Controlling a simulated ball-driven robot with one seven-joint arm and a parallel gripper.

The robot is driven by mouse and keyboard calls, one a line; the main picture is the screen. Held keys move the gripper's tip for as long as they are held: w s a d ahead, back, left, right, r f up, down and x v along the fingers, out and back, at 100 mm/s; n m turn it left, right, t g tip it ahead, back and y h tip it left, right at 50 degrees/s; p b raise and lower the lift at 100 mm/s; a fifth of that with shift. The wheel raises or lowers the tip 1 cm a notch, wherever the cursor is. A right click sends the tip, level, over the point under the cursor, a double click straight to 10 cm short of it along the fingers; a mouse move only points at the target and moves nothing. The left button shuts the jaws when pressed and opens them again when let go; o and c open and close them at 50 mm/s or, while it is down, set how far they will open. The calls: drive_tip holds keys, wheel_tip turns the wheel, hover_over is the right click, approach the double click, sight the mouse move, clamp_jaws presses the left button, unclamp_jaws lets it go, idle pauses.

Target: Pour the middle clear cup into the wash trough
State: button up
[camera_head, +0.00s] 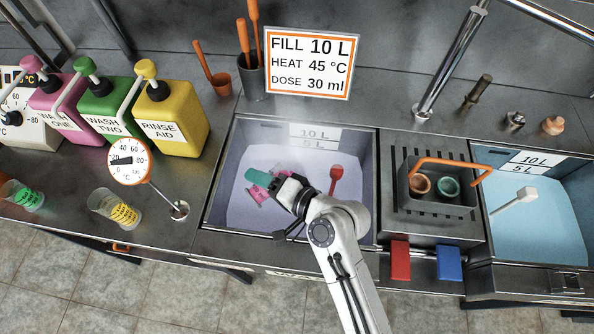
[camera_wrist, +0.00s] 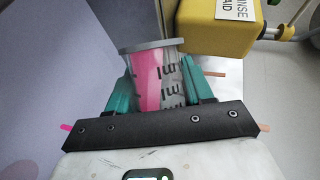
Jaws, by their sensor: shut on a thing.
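My gripper (camera_head: 266,186) is shut on a clear cup (camera_head: 256,193) with black markings and pink liquid, over the left trough (camera_head: 214,190). In the wrist view the cup (camera_wrist: 155,75) sits between my teal fingers (camera_wrist: 150,88), its grey rim away from my palm. The cup looks strongly tipped, with the pink lying along one side. I cannot tell whether any liquid is leaving it. The left trough holds pale lavender liquid; its front label is mostly hidden by my arm.
A clear cup with yellow (camera_head: 115,210) and one with green (camera_head: 28,197) stand on the left counter near a round dial (camera_head: 129,161). Pink, green and yellow jugs (camera_head: 172,115) stand behind. A red spoon-like tool (camera_head: 336,178) is in the left trough. A blue-liquid trough (camera_head: 545,235) lies right.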

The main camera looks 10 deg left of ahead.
drive_tip(key=shift+w+d+r+m, duration=0.3)
drive_tip(key=shift+w, duration=0.05)
idle(0.4)
drive_tip(key=shift+w+d+r+m+y, duration=0.1)
drive_tip(key=shift+d+r+m+y, duration=0.05)
drive_tip(key=shift+r+m+y, duration=0.65)
idle(1.0)
drive_tip(key=shift+f, duration=0.3)
